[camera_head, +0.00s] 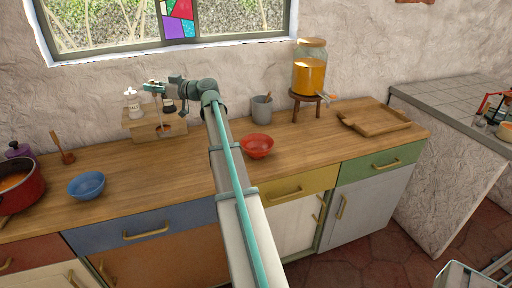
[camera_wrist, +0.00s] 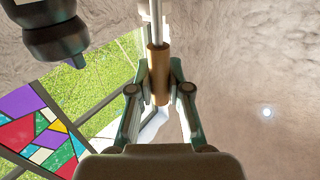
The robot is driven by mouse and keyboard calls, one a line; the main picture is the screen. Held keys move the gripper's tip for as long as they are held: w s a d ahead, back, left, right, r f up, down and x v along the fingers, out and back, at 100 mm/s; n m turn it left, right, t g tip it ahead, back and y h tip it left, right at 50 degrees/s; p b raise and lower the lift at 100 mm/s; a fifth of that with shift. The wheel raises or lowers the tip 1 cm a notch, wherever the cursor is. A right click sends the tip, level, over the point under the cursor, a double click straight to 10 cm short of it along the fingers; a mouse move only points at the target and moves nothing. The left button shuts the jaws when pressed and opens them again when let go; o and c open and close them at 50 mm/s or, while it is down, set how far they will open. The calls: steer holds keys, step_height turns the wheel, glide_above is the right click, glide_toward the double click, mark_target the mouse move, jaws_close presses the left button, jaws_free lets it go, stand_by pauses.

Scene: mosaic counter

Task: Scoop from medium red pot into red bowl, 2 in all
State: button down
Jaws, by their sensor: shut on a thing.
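My gripper (camera_head: 155,87) is up over the small wooden shelf by the window in the head view. In the wrist view my gripper (camera_wrist: 160,88) is shut on the brown handle of a ladle (camera_wrist: 159,70); a metal shaft runs from the handle. In the head view the ladle (camera_head: 163,128) seems to hang below the gripper, in front of the shelf; what it holds is too small to tell. The red pot (camera_head: 34,190), with orange contents, is cut off at the left edge. The red bowl (camera_head: 257,147) stands on the counter right of my arm; its inside looks empty.
A blue bowl (camera_head: 86,189) stands between the pot and my arm. The wooden shelf (camera_head: 141,124) carries a white shaker (camera_head: 132,103) and a dark one. A grey cup (camera_head: 261,110), a jar (camera_head: 309,70) on a stool and a wooden board (camera_head: 375,118) stand right.

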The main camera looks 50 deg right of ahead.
steer(key=w+d+f+b+v, duration=0.1)
steer(key=d+b+v, duration=0.1)
steer(key=v, duration=1.6)
steer(key=d+b+v, duration=0.1)
steer(key=b+v, duration=0.2)
steer(key=v, duration=1.4)
steer(key=shift+d+f+y, duration=0.3)
steer(key=shift+d+f, duration=0.1)
steer(key=shift+d, duration=0.1)
steer(key=w+d+f+m+t+p, duration=0.1)
steer(key=w+d+m+p, duration=0.1)
steer(key=d+m+p, duration=0.45)
steer(key=w+d+f+m+t+p, duration=0.1)
steer(key=w+d+f+m+p, duration=0.15)
steer(key=d+p, duration=0.7)
steer(key=w+d+f+m+t+h, duration=0.1)
steer(key=d+f+m+h, duration=0.1)
steer(key=d+f+m, duration=0.5)
steer(key=shift+w+f+m+t+h, duration=0.3)
steer(key=shift+w+f+m+h, duration=0.1)
steer(key=shift+f+m, duration=1.45)
steer(key=shift+f+n, duration=0.25)
